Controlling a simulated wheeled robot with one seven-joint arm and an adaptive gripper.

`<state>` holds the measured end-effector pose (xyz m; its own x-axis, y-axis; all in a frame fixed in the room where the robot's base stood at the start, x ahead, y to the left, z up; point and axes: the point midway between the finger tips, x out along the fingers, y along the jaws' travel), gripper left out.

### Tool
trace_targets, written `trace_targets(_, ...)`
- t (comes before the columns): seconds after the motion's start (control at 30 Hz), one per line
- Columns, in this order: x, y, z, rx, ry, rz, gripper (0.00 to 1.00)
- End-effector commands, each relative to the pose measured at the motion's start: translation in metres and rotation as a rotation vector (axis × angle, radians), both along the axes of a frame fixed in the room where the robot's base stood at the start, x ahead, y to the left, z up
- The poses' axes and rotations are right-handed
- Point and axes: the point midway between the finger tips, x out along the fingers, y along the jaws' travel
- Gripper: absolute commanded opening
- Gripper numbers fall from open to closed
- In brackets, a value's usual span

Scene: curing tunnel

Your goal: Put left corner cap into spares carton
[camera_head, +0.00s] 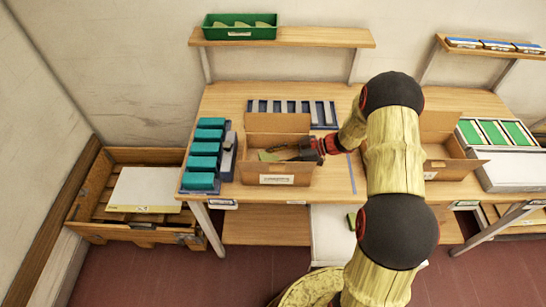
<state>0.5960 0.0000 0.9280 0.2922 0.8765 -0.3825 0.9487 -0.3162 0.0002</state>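My gripper (312,149) reaches from the right over the open cardboard carton (277,180) near the middle of the table. Its fingers are small and dark, and I cannot tell whether they are open or hold anything. A small olive-coloured piece (268,156) shows inside this carton, left of the gripper; I cannot tell whether it is a corner cap. A second open carton (462,168) stands to the right, partly hidden behind my arm. The carton labels are too small to read, so I cannot tell which is the spares carton. No left corner cap is clearly identifiable.
A blue rack with teal blocks (203,163) stands left of the carton. A blue slotted rack (291,108) lies behind it. A green bin (240,33) sits on the upper shelf (300,37). A wooden crate (110,231) is on the floor at left.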

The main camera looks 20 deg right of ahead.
Motion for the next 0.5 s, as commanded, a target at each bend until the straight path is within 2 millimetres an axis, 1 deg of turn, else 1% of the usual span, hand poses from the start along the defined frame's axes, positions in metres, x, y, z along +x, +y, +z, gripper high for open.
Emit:
trace_targets(0.2,-0.0003,0.0001,-0.0048,0.0,0.001,0.0,0.33)
trace_targets(0.23,-0.0004,0.0001,-0.005,0.001,0.002,-0.001,0.47)
trace_targets(0.5,-0.0012,0.0003,-0.0061,0.0,0.004,-0.001,0.62)
